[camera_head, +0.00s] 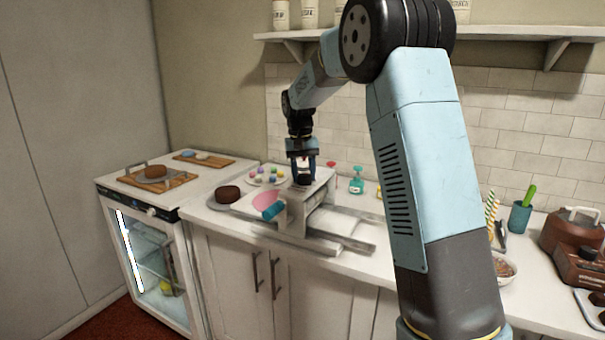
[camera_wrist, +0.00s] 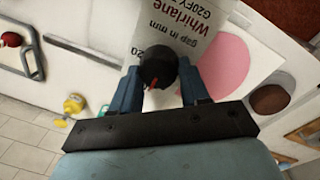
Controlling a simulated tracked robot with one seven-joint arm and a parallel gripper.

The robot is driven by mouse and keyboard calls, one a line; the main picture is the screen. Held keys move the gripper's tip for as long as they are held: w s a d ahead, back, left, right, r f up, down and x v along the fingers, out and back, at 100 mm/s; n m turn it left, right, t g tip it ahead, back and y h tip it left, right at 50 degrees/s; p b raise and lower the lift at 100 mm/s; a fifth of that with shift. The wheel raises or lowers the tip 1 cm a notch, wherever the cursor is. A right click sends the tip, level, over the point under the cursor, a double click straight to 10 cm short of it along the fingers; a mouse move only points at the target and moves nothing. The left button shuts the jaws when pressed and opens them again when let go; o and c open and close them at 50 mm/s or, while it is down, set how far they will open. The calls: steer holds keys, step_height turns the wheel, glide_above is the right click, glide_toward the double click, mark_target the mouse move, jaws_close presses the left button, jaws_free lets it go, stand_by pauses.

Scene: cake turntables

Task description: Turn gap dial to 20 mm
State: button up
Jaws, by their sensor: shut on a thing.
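The gap dial (camera_wrist: 158,60) is a round black knob with a red mark on its face, on top of the machine (camera_head: 318,197). In the wrist view the printed panel (camera_wrist: 185,22) reads "Whirlane" and "gap in mm", upside down in part, with a "20" beside the knob. Other scale numbers are hidden or too small to read. My gripper (camera_wrist: 161,90) is shut on the dial, one blue finger on each side of it. In the head view my gripper (camera_head: 302,163) points down onto the machine's top.
A pink disc (camera_head: 268,202) and a brown cake (camera_head: 228,194) are at the machine's left. A teal bottle (camera_head: 356,185) is to the right. A wall shelf (camera_head: 490,32) hangs above the counter.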

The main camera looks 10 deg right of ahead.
steer(key=m, duration=0.4)
steer(key=shift+w+d+m, duration=0.1)
steer(key=shift+m, duration=0.3)
steer(key=m, duration=0.4)
steer(key=shift+g, duration=0.3)
steer(key=m, duration=0.5)
steer(key=shift+y, duration=0.3)
steer(key=shift+m, duration=2.1)
steer(key=o, duration=0.8)
steer(key=shift+o, duration=1.2)
steer(key=shift+d, duration=0.1)
